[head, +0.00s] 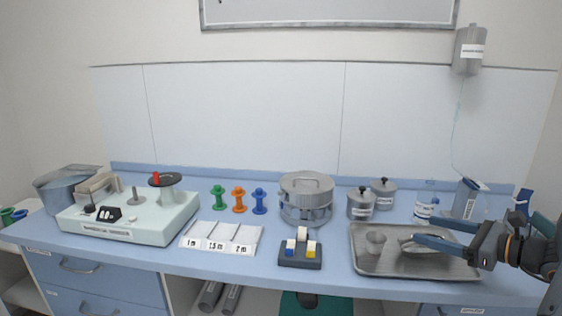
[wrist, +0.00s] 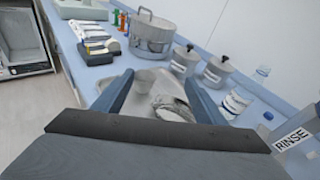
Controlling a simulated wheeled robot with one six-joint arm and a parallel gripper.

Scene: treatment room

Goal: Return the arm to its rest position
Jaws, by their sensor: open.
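My gripper (head: 424,230) is at the right of the worktop, over the metal tray (head: 440,270). Its two blue fingers are spread apart. The wrist view also shows my gripper (wrist: 158,76) open, with nothing held between the fingers. The tray lies below it. A small grey metal vessel (head: 375,241) stands in the tray's left part. A shiny metal item (wrist: 172,107) lies in the tray below the fingers in the wrist view; its shape is partly hidden.
Two lidded canisters (head: 361,204) and a white labelled jar (head: 424,208) stand behind the tray. A pot (head: 306,196) and a dark block rack (head: 300,254) are left of it. A RINSE container (wrist: 290,138) is close on the right. White panels rise behind.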

